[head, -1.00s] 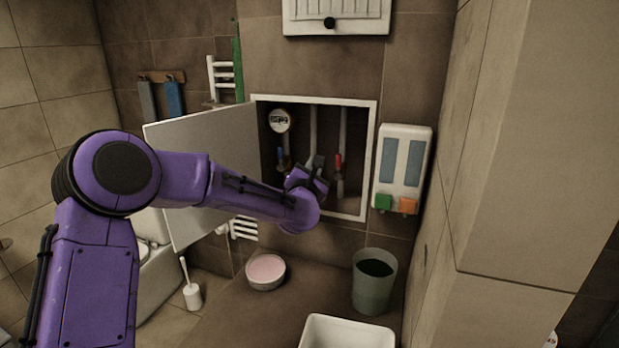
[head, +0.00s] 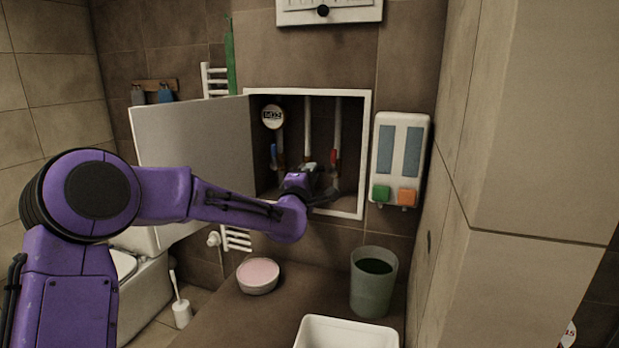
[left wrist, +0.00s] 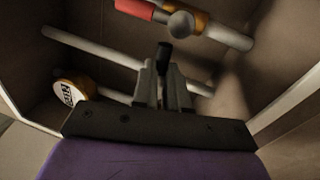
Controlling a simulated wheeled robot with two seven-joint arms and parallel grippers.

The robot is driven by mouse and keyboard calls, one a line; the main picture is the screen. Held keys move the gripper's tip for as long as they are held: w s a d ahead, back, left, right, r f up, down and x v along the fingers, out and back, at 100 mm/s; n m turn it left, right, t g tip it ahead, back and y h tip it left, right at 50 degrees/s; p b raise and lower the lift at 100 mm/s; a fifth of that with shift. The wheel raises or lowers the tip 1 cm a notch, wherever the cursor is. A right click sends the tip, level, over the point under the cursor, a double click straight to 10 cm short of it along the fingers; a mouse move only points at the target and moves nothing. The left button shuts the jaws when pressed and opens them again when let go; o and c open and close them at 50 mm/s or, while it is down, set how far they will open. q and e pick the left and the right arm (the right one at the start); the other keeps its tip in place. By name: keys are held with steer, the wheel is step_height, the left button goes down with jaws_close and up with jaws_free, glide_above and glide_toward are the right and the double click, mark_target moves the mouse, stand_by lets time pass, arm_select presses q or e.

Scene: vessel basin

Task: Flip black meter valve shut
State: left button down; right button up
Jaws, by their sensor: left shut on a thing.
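The black valve handle (left wrist: 164,52) shows in the left wrist view as a short dark lever between my fingertips. My left gripper (left wrist: 163,85) is shut on it. In the head view my left gripper (head: 312,172) is inside the open wall recess, at the middle pipe, and it hides the valve there. The round meter (head: 272,117), white-faced with a dark display, is at the upper left of the recess. It also shows at the left of the left wrist view (left wrist: 72,93). My right gripper is not in view.
A red-handled valve (head: 333,158) is right of my gripper and a blue-handled one (head: 274,154) left. The recess's white frame (head: 367,150) and open door (head: 190,150) border my arm. Below stand a pink-topped bowl (head: 258,276), a green bin (head: 373,284) and a white tub (head: 345,322).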

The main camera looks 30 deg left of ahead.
arm_select(q)
steer(key=shift+f+m+h, duration=0.25)
steer(key=shift+m+h, duration=0.15)
steer(key=shift+m, duration=0.4)
steer(key=shift+b, duration=0.3)
steer(key=c, duration=1.2)
jaws_free()
steer(key=shift+o, duration=0.2)
steer(key=shift+s, duration=0.15)
steer(key=p+v, duration=0.1)
steer(key=v, duration=0.9)
steer(key=shift+f+p, duration=0.2)
steer(key=shift+p, duration=0.15)
steer(key=shift+s, duration=0.1)
